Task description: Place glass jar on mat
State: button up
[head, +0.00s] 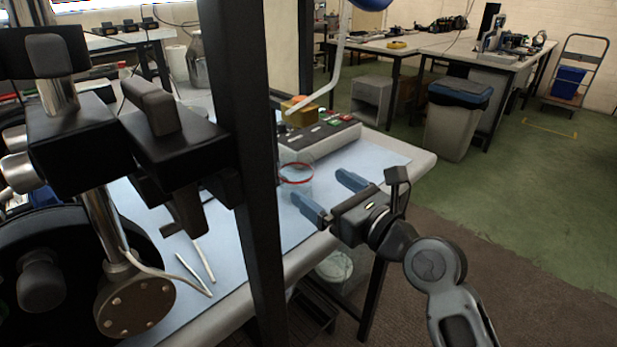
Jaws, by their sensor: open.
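A clear glass jar (297,184) with a red ring near its top stands on the table's right part, just right of a black upright post. The light blue mat (378,152) covers much of the tabletop, and the jar appears to stand on or over it. My gripper (318,185) reaches in from the right over the table's front edge. Its two blue fingers are apart and point towards the jar, with nothing between them. I cannot tell the exact gap between fingertips and jar.
The black post (258,170) stands close left of the jar. A control box (318,138) with a yellow block (299,112) is behind it. Thin white rods (203,260) lie on the left. A larger glass vessel (197,62) stands farther back. Open floor lies right.

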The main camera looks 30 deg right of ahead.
jog(key=shift+v, duration=1.15)
dwell(1.7)
